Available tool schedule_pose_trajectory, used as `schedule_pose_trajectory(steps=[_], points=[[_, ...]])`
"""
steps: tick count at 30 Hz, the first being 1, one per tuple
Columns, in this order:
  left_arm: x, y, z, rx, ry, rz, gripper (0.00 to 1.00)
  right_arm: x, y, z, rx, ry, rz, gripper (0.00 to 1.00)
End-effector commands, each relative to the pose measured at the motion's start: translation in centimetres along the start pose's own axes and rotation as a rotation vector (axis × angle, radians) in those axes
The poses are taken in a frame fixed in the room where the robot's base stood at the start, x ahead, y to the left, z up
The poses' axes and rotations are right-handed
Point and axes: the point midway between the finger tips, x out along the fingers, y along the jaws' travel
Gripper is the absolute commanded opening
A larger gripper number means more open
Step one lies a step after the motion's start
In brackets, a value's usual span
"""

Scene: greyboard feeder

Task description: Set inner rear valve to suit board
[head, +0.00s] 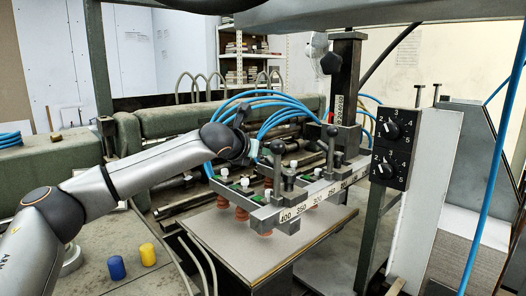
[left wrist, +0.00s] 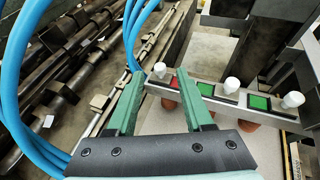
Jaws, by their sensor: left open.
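The suction bar (head: 288,208) with its number scale hangs over the grey board (head: 240,248). Several valves with white knobs sit along its rear side. In the left wrist view, one white knob (left wrist: 160,70) at the left has a red indicator (left wrist: 174,82) beside it. Two other white knobs, a middle one (left wrist: 232,85) and a right one (left wrist: 292,99), have green indicators. My left gripper (left wrist: 158,78) is open and empty; its green fingertips appear either side of the left knob, and I cannot tell whether they touch it. In the head view the left gripper (head: 253,149) is behind the bar, partly hidden by hoses and a lever.
Blue hoses (head: 270,103) loop over the bar close to my left gripper. Black clamp levers (head: 277,160) rise from the bar. A switch box (head: 392,143) is at the right. A blue pot (head: 117,267) and a yellow pot (head: 148,254) stand on the left table.

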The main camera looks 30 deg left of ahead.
Motion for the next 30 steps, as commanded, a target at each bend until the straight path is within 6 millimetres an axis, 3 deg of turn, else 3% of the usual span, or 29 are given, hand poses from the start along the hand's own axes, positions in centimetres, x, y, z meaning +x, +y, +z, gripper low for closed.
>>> schedule_pose_trajectory(steps=[6, 17, 30], points=[[1.9, -0.1, 0.0, -0.001, 0.002, 0.000, 0.52, -0.3, 0.0, -0.3, 0.000, 0.000, 0.000, 0.00], [2.3, 0.0, -0.1, 0.000, 0.001, -0.001, 0.52, -0.3, 0.0, -0.3, 0.000, 0.000, 0.000, 0.00], [2.2, 0.0, 0.0, -0.001, 0.000, 0.000, 0.04, -0.3, 0.0, -0.3, -0.001, 0.000, 0.000, 0.00]])
